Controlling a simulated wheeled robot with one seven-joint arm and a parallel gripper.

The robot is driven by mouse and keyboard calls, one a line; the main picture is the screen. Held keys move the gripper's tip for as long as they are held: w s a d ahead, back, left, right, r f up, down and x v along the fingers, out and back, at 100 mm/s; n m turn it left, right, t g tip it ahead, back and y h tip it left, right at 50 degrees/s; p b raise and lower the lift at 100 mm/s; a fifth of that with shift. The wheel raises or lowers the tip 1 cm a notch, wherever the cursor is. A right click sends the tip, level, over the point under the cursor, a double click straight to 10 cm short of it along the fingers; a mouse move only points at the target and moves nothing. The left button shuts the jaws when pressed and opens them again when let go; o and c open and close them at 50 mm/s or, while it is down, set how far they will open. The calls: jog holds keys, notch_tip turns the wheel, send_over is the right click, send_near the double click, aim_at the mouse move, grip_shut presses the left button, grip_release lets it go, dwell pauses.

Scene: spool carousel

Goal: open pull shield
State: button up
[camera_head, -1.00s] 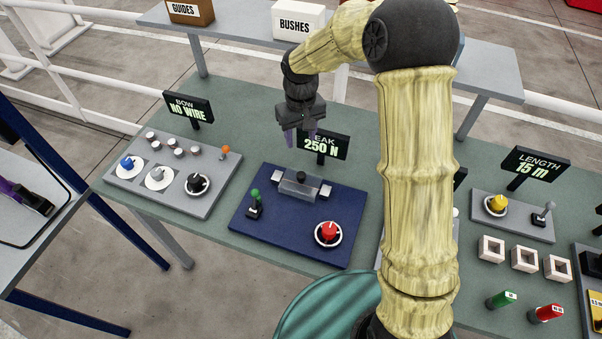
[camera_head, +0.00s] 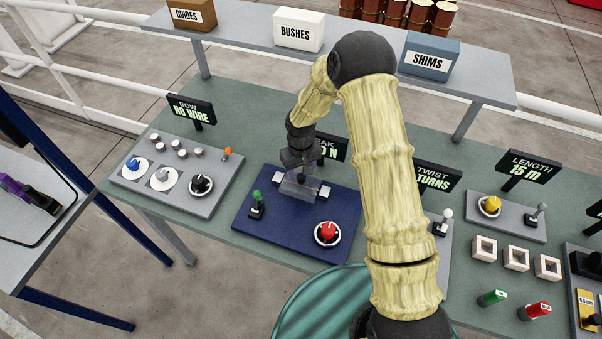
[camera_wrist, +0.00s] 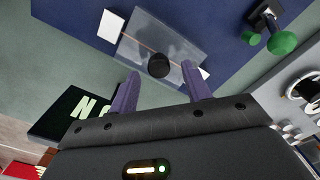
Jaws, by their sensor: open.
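The pull shield is a clear, see-through cover (camera_head: 297,190) on the blue panel (camera_head: 270,222), between two small white blocks. In the wrist view the shield (camera_wrist: 172,35) shows a dark round knob (camera_wrist: 159,66) near its edge on my gripper's side. My gripper (camera_head: 303,170) is just above and behind the shield, pointing down. In the wrist view its two purple fingers (camera_wrist: 160,71) are open, with the knob seen between the tips and nothing held. I cannot tell how far the tips are from the knob. The arm partly hides the shield's back in the head view.
A display sign (camera_head: 333,148) reading "PEAK", partly covered, stands close behind my gripper. A grey dial panel (camera_head: 178,175) lies left.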

aim_at(301, 176)
jog(key=shift+f+p, duration=0.4)
jog(key=shift+f, duration=1.3)
grip_shut()
